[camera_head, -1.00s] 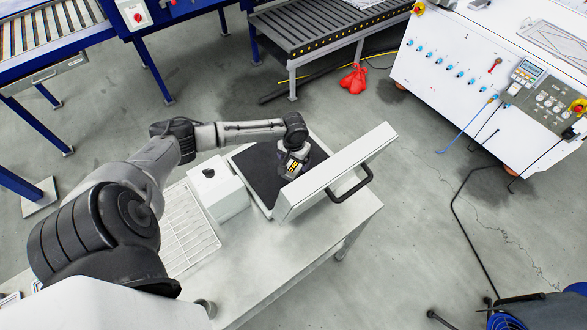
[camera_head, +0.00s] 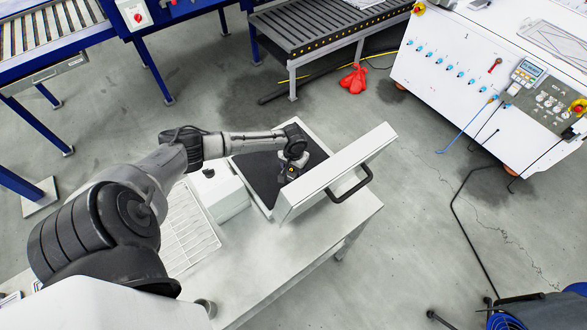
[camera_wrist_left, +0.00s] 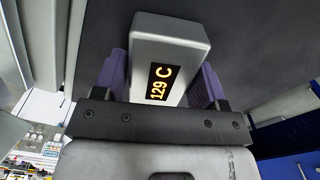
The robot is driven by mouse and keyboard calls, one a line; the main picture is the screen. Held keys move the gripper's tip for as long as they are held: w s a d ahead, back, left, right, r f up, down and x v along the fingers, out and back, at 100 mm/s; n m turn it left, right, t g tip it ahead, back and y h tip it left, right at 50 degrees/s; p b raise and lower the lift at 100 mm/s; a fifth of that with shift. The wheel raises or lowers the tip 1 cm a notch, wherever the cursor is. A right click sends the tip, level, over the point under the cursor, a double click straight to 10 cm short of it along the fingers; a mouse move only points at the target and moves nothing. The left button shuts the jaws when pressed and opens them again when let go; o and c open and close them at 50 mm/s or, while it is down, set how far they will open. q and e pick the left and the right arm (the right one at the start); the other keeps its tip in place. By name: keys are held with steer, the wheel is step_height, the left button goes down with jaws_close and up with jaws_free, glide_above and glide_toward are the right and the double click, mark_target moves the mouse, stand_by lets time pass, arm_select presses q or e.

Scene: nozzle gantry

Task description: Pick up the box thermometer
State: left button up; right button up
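The box thermometer (camera_wrist_left: 168,62) is a grey box with a lit yellow display reading 129 C in the left wrist view. It is between the two purple-padded fingers of my left gripper (camera_wrist_left: 160,82). The fingers lie close along both its sides, but whether they press on it cannot be told. In the head view my left gripper (camera_head: 289,169) is down over the dark inside of an open white case (camera_head: 257,183), and it mostly hides the thermometer. My right gripper is not in view.
The case's raised lid (camera_head: 335,172), with a black handle (camera_head: 350,187), stands close right of my left gripper. A white box (camera_head: 222,192) and a wire rack (camera_head: 188,230) are on the white table (camera_head: 262,275). A white control cabinet (camera_head: 470,70) stands farther right.

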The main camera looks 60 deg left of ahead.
arm_select(q)
steer(key=c, duration=0.8)
